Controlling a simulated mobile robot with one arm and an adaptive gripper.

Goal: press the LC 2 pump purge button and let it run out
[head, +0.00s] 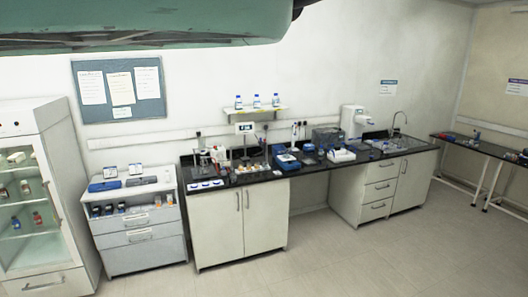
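I cannot make out the LC 2 pump or its purge button in the head view. No device label is readable at this distance. My gripper is not in view.
A glass-front cabinet (48,190) stands at left, beside a drawer unit (140,235). A long black-topped bench (240,228) carries small devices, including a blue one (287,160), and a sink at its right end. A side table (480,148) stands far right. The floor (340,265) in front is clear.

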